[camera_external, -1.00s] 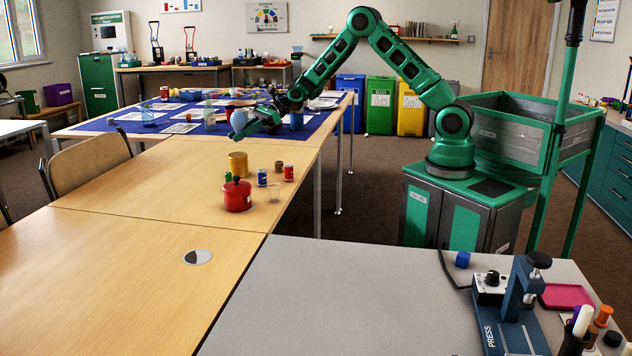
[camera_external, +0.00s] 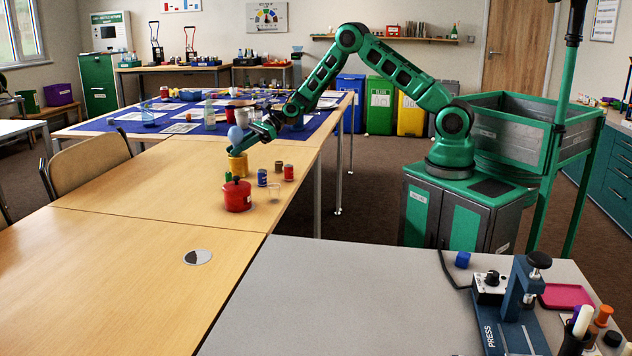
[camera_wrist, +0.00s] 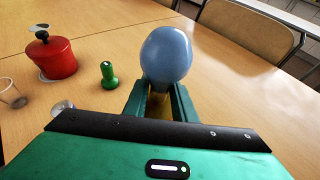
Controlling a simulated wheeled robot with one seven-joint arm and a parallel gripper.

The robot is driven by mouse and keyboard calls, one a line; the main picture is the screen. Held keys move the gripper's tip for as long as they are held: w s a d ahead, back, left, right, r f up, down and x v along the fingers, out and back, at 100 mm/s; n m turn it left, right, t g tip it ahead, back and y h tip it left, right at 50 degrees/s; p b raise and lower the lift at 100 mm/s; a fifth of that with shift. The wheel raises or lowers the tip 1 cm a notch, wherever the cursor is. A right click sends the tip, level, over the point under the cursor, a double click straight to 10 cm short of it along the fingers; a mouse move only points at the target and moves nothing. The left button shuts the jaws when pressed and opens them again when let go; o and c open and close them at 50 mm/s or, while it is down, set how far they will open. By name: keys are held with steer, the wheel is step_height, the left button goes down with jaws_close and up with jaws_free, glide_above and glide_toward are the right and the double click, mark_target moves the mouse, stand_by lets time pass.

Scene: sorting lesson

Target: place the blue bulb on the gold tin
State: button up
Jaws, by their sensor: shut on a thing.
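The blue bulb (camera_wrist: 167,52) is pale blue and round, and my gripper (camera_wrist: 160,92) is shut on its lower part in the wrist view. In the external view the bulb (camera_external: 235,134) is at the end of my gripper (camera_external: 243,146), just above the gold tin (camera_external: 238,165). The gold tin stands upright on the wooden table. In the wrist view only a small yellowish patch of the tin (camera_wrist: 159,107) shows below the bulb, between the fingers. I cannot tell whether the bulb touches the tin.
A red pot (camera_external: 237,195) stands in front of the tin, with a green peg-like piece (camera_wrist: 109,75) beside it. A blue can (camera_external: 262,177), a brown piece (camera_external: 279,166), a red can (camera_external: 288,173) and a clear cup (camera_external: 274,190) stand to the right. A chair (camera_external: 92,170) is at the left.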

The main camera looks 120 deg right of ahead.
steer(key=o, duration=0.8)
steer(key=shift+f, duration=0.1)
steer(key=v, duration=1.1)
steer(key=s+a+r+n+g, duration=0.2)
steer(key=a+n, duration=0.3)
steer(key=a, duration=0.2)
steer(key=s+a+r+n+g+y, duration=0.1)
steer(key=s+a+r+n+g, duration=0.15)
steer(key=a+n, duration=0.4)
steer(key=s+a+r+n+g, duration=0.1)
steer(key=a+n+g, duration=0.25)
steer(key=a, duration=0.55)
steer(key=s+a+r+n+g, duration=0.1)
steer(key=s+a+n+g, duration=0.1)
steer(key=s+a+n, duration=0.3)
steer(key=s+a+r+n+g, duration=0.1)
steer(key=s+a+n, duration=0.3)
steer(key=s, duration=0.9)
steer(key=s+a+r+n+g, duration=0.2)
steer(key=s+a+n, duration=0.3)
steer(key=s+a, duration=0.2)
steer(key=shift+s+n+g+h, duration=0.3)
steer(key=shift+s+h, duration=0.1)
steer(key=shift+s, duration=0.65)
